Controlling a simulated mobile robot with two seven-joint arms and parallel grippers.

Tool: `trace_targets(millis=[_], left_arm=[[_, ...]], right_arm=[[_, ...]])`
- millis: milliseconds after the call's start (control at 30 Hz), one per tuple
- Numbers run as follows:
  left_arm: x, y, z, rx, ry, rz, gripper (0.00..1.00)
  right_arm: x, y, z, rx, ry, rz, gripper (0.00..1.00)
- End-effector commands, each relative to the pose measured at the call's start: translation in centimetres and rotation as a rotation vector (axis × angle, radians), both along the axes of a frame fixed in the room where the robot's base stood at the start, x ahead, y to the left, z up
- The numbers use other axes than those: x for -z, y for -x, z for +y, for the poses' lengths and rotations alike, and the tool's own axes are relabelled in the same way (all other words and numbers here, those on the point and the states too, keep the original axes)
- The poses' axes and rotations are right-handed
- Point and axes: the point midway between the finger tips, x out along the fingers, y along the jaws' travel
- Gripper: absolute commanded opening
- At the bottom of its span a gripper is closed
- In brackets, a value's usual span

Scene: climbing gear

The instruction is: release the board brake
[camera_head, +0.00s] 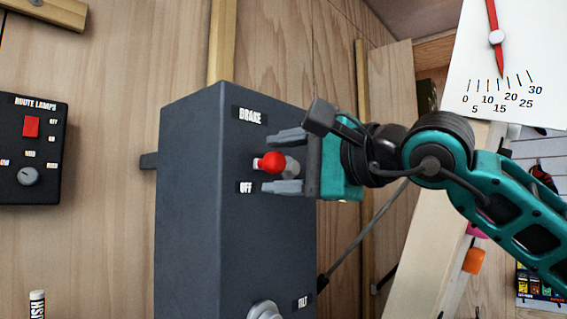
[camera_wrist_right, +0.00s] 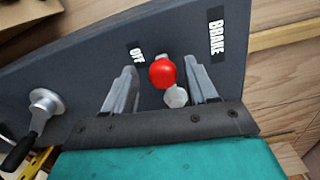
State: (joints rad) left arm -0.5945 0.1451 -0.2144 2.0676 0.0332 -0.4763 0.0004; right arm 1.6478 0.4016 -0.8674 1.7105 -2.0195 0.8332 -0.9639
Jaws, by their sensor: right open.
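The brake lever has a red ball knob (camera_head: 272,161) on a short grey stem, on the face of a dark grey box (camera_head: 205,190). It sits between the BRAKE label (camera_head: 250,116) above and the OFF label (camera_head: 246,187) below. My right gripper (camera_head: 268,163) is open, its fingers pointing at the box, one above the knob and one below. In the right wrist view the red knob (camera_wrist_right: 162,73) and its grey stem lie between the two fingers, with visible gaps on both sides. I cannot tell how far the lever is tilted. My left gripper is not in view.
A grey TILT crank (camera_head: 264,311) is low on the box; it also shows in the right wrist view (camera_wrist_right: 45,101). A white dial (camera_head: 520,50) has a red pointer near 15. A black route lamps panel (camera_head: 50,140) is on the wooden wall at left.

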Motion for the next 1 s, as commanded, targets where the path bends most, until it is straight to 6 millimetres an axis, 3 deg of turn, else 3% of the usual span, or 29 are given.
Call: trace_targets(millis=[267,700,1000], left_arm=[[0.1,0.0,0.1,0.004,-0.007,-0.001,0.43],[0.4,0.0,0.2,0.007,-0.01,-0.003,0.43],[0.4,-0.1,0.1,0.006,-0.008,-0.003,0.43]], right_arm=[[-0.2,0.7,-1.0,0.001,-0.003,-0.005,0.57],[0.0,6.0,-8.3,0.003,0.0,-0.003,0.57],[-0.1,7.6,-10.4,0.001,0.0,-0.001,0.57]])
